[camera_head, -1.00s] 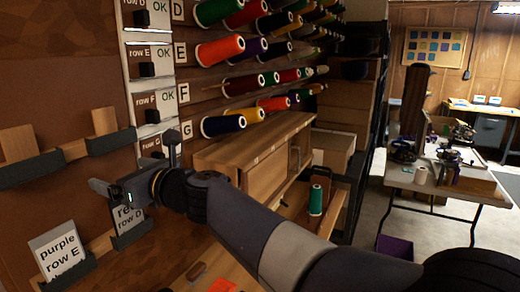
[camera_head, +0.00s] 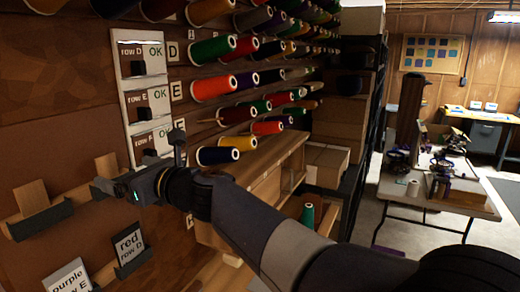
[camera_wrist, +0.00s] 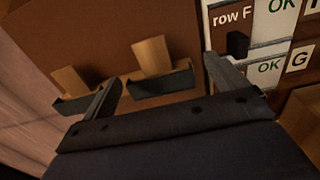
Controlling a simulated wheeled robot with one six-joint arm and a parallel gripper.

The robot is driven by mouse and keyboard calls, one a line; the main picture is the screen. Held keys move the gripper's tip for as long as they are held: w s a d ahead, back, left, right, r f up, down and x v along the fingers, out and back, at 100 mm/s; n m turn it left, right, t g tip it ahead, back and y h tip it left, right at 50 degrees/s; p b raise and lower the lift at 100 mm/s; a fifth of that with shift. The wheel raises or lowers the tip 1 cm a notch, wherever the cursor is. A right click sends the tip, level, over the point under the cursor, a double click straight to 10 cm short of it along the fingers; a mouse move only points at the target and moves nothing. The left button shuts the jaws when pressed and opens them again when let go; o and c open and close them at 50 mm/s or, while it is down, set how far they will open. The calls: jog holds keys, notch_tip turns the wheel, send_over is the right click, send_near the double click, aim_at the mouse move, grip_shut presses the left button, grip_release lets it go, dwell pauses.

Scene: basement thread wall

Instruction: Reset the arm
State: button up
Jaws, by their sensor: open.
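My gripper (camera_head: 138,158) is at the left of the head view, in front of the thread wall, with my arm reaching in from the lower right. In the wrist view its two fingers (camera_wrist: 158,90) stand wide apart with nothing between them. Beyond them are two dark card holders (camera_wrist: 160,84) with plain wooden pieces (camera_wrist: 152,55) in them. The finger on the right overlaps the edge of the "row F" panel (camera_wrist: 240,25). I cannot tell whether it touches.
Thread spools (camera_head: 212,87) stick out from the wall in rows. Cards reading "red row D" (camera_head: 129,244) and "purple row E" (camera_head: 70,278) stand in lower holders. A wooden cabinet (camera_head: 265,160) stands below the spools. A work table (camera_head: 440,200) is at the right.

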jog(key=r, duration=0.1)
jog(key=r+p, duration=0.2)
jog(key=r, duration=0.1)
jog(key=shift+s+d, duration=0.1)
jog(key=shift+s, duration=0.15)
jog(key=shift+f, duration=0.1)
